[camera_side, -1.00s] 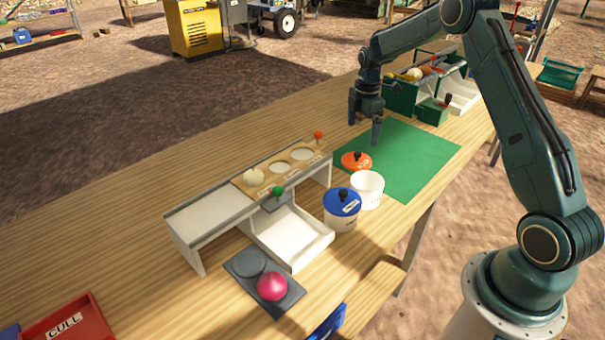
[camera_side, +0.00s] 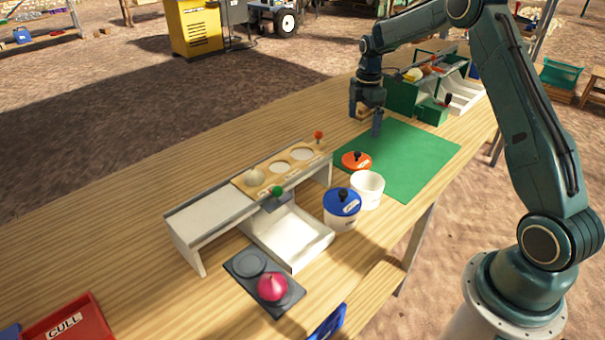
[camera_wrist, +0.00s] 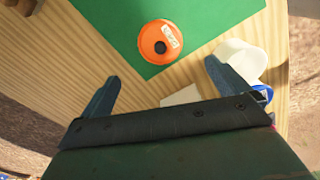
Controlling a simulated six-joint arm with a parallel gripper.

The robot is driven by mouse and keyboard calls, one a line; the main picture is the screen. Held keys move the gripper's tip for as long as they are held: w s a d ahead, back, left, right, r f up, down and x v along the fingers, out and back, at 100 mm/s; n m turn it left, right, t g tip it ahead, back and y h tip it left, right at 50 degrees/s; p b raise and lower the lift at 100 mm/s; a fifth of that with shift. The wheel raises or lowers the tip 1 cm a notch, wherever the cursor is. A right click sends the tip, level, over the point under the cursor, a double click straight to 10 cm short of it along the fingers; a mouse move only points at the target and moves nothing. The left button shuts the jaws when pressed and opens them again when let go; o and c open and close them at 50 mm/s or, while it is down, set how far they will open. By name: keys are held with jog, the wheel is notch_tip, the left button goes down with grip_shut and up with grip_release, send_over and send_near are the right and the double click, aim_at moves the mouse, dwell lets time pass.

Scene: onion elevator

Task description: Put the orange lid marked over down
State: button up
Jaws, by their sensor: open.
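The orange lid (camera_side: 356,161) with a black knob lies flat on the table, partly over the corner of the green mat. In the wrist view the orange lid (camera_wrist: 161,42) shows a white label whose writing I cannot read. My gripper (camera_side: 366,121) is open and empty, above the table's far side beyond the lid. In the wrist view its fingers (camera_wrist: 161,92) are spread apart, with the lid beyond them. An open white tub (camera_side: 367,190) stands just in front of the lid. A tub with a blue lid (camera_side: 342,203) stands beside it.
A wooden rack with a chute (camera_side: 250,195) stands left of the tubs. A pink onion (camera_side: 272,287) sits on a grey plate in front. Green bins (camera_side: 415,95) stand at the back right. Most of the green mat (camera_side: 418,160) is clear.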

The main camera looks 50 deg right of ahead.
jog(key=s+a+r+m+t, duration=0.1)
jog(key=s+a+r+m, duration=0.2)
jog(key=s+a+r, duration=0.5)
jog(key=s+a+r+m+t, duration=0.2)
jog(key=s+a+r+m, duration=0.15)
jog(key=a+r, duration=0.45)
jog(key=s+a+r+m+t, duration=0.1)
jog(key=s+a+m, duration=0.2)
jog(key=s, duration=0.7)
jog(key=s+a+r+m+t, duration=0.1)
jog(key=s+a+m, duration=0.3)
jog(key=s, duration=0.6)
jog(key=shift+s+a+r+t, duration=0.15)
jog(key=shift+s+a+t, duration=0.05)
jog(key=shift+s+t, duration=0.1)
